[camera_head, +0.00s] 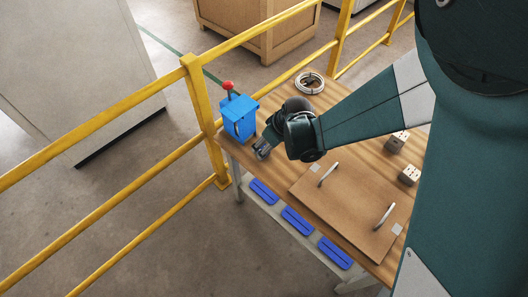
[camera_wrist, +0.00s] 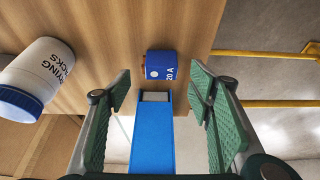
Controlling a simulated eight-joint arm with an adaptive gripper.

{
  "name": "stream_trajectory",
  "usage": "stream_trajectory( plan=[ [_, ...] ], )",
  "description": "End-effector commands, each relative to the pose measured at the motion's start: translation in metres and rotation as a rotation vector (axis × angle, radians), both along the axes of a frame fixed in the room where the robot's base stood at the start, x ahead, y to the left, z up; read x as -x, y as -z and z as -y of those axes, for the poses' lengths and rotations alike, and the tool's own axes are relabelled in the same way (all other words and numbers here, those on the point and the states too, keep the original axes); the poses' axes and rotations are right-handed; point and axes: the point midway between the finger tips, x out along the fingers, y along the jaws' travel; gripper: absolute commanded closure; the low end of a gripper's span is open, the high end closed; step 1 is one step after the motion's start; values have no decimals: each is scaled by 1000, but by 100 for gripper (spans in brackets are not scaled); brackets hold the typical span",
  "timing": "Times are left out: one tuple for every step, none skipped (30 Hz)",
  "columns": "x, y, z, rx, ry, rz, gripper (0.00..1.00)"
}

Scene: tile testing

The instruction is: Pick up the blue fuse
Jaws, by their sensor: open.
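A small blue block marked "20 A", which looks like the blue fuse (camera_wrist: 161,64), sits on the wooden table just beyond my fingertips in the wrist view. I cannot make it out in the head view. My gripper (camera_wrist: 160,90) is open, with its green fingers apart on either side of a long blue piece (camera_wrist: 155,140) with a grey end. I cannot tell what that piece is or whether it touches the fuse. In the head view my gripper (camera_head: 262,150) is low over the table's left end, beside a blue box with a red-topped lever (camera_head: 240,117).
A white jar with a blue lid (camera_wrist: 38,78) lies at the left of the wrist view. The table (camera_head: 350,120) also bears a brown board with handles (camera_head: 345,200), a coil (camera_head: 310,82) and socket blocks (camera_head: 408,174). A yellow railing (camera_head: 205,125) runs close by the table's end.

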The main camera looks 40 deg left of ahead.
Motion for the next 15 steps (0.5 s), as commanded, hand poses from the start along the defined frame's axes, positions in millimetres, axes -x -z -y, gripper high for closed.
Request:
stream_trajectory(
  plan=[
    [0,6,-2,0,0,0,48],
    [0,9,-3,0,0,0,48],
    [0,13,-4,0,0,0,48],
    [0,16,-5,0,0,0,48],
    [-1,19,-7,0,0,0,48],
    [-1,24,-9,0,0,0,48],
    [-1,26,-10,0,0,0,48],
    [-1,29,-11,0,0,0,48],
    [-1,32,-12,0,0,0,48],
    [-1,34,-13,0,0,0,48],
    [-1,35,-14,0,0,0,48],
    [-1,37,-15,0,1,0,48],
    [-1,39,-15,0,1,0,48],
    [-1,40,-16,0,1,0,48],
    [-1,40,-16,0,1,0,48]
  ],
)
